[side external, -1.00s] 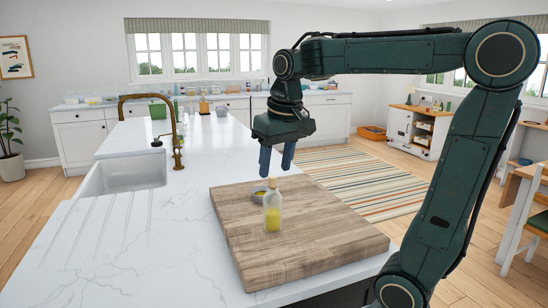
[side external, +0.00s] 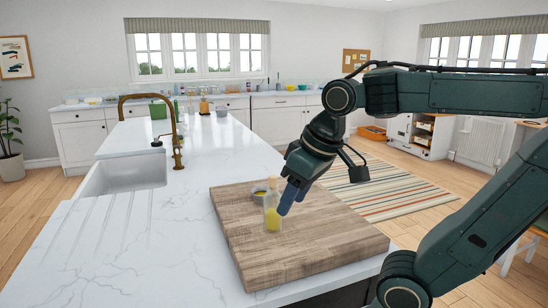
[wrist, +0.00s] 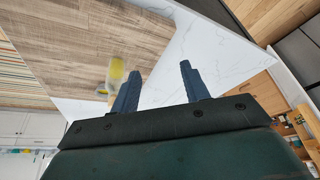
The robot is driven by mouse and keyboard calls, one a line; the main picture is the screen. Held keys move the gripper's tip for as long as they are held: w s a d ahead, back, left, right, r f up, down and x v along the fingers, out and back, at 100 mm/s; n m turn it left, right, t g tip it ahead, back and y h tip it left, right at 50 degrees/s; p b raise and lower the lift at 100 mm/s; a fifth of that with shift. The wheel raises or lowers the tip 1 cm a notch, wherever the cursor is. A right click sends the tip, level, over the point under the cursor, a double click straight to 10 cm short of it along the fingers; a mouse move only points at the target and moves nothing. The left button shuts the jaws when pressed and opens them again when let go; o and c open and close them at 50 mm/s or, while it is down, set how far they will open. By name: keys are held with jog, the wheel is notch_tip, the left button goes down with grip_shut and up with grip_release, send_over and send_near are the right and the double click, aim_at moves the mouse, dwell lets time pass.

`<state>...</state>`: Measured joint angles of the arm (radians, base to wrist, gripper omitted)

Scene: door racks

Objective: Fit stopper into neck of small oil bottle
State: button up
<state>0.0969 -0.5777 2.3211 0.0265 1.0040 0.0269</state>
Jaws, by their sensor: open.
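The small oil bottle (side external: 272,216) is clear glass with yellow oil and stands upright on the wooden board. A tan stopper (side external: 273,183) shows at the top of its neck; how deep it sits I cannot tell. My gripper (side external: 284,207) is tilted, with its blue fingers just right of the bottle. In the wrist view the bottle (wrist: 117,72) is beside the left finger, outside the gap. My gripper there (wrist: 160,70) has its fingers apart, with nothing between them. Whether a finger touches the glass is unclear.
A small grey dish (side external: 258,194) sits close behind the bottle on the wooden board (side external: 300,255). The rest of the board is clear. A sink (side external: 128,174) and brass tap (side external: 177,150) are at the left of the white counter.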

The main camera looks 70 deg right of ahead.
jog(key=shift+n+t+y, duration=0.3)
jog(key=shift+n+t, duration=0.2)
jog(key=shift+n, duration=0.3)
jog(key=shift+s+a+f, duration=0.6)
jog(key=shift+s+f, duration=0.05)
jog(key=shift+s, duration=0.15)
jog(key=shift+s+a+f, duration=0.55)
jog(key=shift+s+f, duration=0.1)
jog(key=shift+s, duration=0.15)
jog(key=shift+s+a+f, duration=0.1)
jog(key=shift+f, duration=0.05)
